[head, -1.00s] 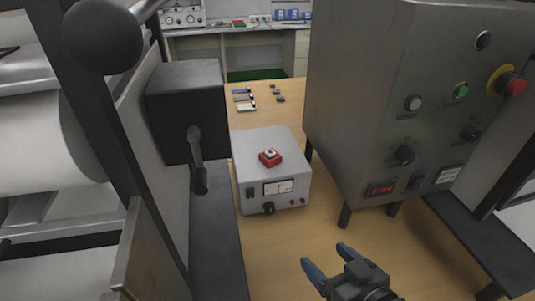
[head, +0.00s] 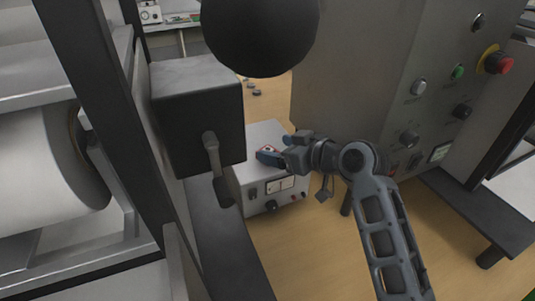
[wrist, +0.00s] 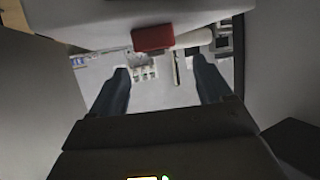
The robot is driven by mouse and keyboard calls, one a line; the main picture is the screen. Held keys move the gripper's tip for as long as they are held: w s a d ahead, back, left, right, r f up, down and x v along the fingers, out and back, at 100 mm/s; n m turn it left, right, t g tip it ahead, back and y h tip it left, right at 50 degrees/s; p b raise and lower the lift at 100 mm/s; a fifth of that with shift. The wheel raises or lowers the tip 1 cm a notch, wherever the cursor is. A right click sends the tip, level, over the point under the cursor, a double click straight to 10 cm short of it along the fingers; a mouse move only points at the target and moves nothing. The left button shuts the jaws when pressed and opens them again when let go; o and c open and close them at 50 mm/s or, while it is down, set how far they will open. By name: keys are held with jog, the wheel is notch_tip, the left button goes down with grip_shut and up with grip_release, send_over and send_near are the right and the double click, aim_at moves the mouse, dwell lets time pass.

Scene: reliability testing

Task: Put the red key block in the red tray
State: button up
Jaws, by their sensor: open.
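The red key block (head: 267,148) sits on top of a light grey instrument box (head: 256,177) with a meter on its front. My gripper (head: 272,151) is at the box top, its blue fingers right by the block and partly covering it. In the wrist view the block (wrist: 153,38) shows as a red shape just ahead of the open fingertips (wrist: 163,72), within the span between them. I cannot tell whether a finger touches it. The jaws hold nothing. I do not see the red tray in these views.
A black box with a lever (head: 199,112) stands close on the left. A tall steel control cabinet (head: 375,90) with buttons and knobs stands on the right. A dark ball knob (head: 262,35) hangs in front. Bare wooden tabletop (head: 290,250) shows below the instrument box.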

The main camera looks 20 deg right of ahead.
aim_at(269, 150)
jog(key=shift+f+p+x, duration=0.2)
jog(key=shift+p+x, duration=0.05)
jog(key=shift+x, duration=1.1)
jog(key=shift+f+p+x, duration=0.2)
jog(key=shift+x, duration=1.15)
jog(key=shift+s+d, duration=0.15)
jog(key=shift+c, duration=0.4)
